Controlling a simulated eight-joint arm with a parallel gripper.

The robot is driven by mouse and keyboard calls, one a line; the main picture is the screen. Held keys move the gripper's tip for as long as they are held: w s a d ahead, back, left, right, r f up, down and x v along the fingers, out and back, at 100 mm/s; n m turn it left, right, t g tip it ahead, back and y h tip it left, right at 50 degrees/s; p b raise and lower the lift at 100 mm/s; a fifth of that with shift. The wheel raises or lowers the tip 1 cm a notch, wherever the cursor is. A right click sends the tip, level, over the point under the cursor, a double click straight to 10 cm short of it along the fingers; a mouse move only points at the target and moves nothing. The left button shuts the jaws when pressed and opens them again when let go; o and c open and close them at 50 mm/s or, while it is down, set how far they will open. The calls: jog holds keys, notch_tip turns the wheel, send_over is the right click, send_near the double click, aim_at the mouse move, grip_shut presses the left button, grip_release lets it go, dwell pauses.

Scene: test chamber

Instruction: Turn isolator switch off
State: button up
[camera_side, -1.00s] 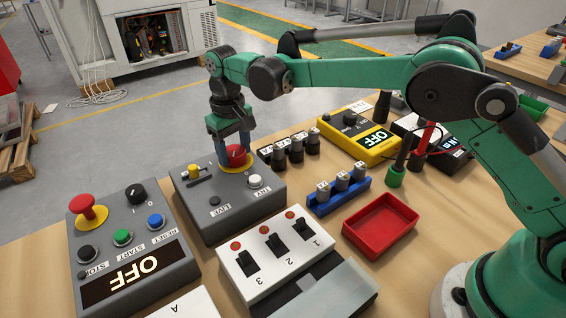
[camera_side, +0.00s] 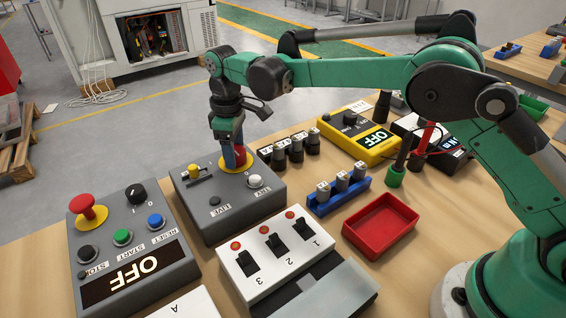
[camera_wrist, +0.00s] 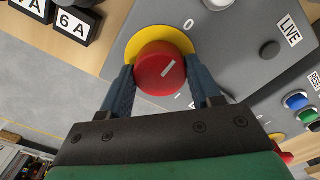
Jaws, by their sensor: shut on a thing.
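The isolator switch is a red round knob (camera_side: 240,155) on a yellow disc (camera_side: 229,168), set in a grey box (camera_side: 232,206). My gripper (camera_side: 233,156) points down over it with its blue fingers shut on the knob. In the wrist view the fingers stand on either side of the red knob (camera_wrist: 158,72). A white pointer line on the knob slants up and right, roughly toward the "0" mark (camera_wrist: 188,24) but not straight at it. A second small white mark lies near the right finger. Part of the knob is hidden by a finger in the side view.
A control box with an OFF display (camera_side: 135,278) stands left. A white three-switch panel (camera_side: 275,252) is in front. A red tray (camera_side: 381,226) lies right.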

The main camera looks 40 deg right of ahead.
dwell(0.4)
jog(key=o, duration=1.3)
jog(key=shift+r, duration=2.8)
